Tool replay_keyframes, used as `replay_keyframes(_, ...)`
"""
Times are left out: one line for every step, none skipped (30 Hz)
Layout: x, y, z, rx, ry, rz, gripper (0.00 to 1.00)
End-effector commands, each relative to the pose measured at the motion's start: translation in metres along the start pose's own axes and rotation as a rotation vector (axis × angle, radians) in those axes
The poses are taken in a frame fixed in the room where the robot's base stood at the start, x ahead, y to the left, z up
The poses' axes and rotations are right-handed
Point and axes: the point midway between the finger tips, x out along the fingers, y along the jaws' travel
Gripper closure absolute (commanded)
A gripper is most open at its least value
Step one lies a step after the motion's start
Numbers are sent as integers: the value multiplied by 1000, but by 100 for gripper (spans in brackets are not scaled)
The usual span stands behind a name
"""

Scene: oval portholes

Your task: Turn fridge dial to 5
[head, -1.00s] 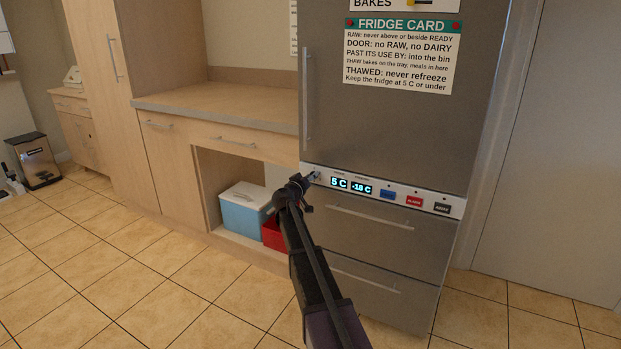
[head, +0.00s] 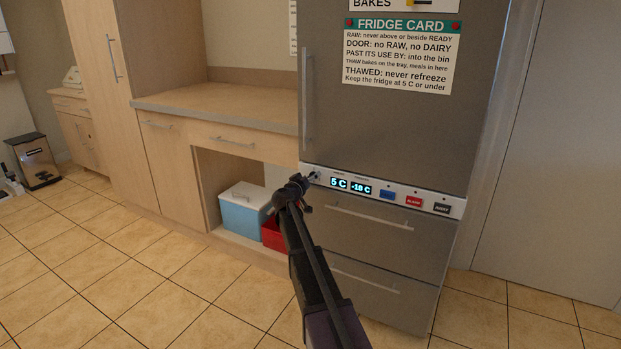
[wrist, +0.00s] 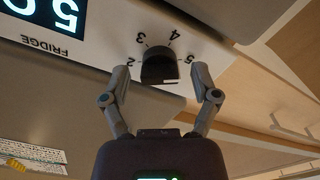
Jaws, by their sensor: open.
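The fridge dial (wrist: 158,68) is a dark round knob on the light control panel, with the numbers 2, 3, 4 and 5 printed around it in the wrist view. A small light mark shows on its near edge; which number it points at I cannot tell. My gripper (wrist: 160,76) is open, with one finger on each side of the dial and gaps to it. In the head view my gripper (head: 309,179) is at the left end of the panel and largely hides the dial. The fridge display (head: 339,183) reads 5 C.
A second display (head: 361,188) reads -18 C. Blue, red and black buttons (head: 414,202) lie farther right on the panel. Drawer handles (head: 368,217) stick out below, and a vertical door handle (head: 307,100) above. A counter (head: 215,105) stands left; the floor in front is clear.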

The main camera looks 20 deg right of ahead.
Motion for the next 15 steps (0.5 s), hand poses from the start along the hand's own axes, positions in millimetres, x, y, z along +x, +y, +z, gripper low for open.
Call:
replay_keyframes(0,0,0,0,0,0,22)
replay_keyframes(-1,0,0,0,0,0,22)
replay_keyframes(-2,0,0,0,0,0,22)
replay_keyframes(-3,0,0,0,0,0,22)
replay_keyframes(-4,0,0,0,0,0,22)
replay_keyframes(-6,0,0,0,0,0,22)
replay_keyframes(-8,0,0,0,0,0,22)
replay_keyframes(-10,0,0,0,0,0,22)
replay_keyframes(-14,0,0,0,0,-1,22)
replay_keyframes(-16,0,0,0,0,-1,22)
replay_keyframes(-20,1,0,0,0,-1,22)
replay_keyframes(-24,1,1,0,0,-1,22)
replay_keyframes(-28,1,1,0,0,-1,22)
replay_keyframes(-32,1,1,0,0,-1,22)
replay_keyframes(-38,1,1,0,0,-1,22)
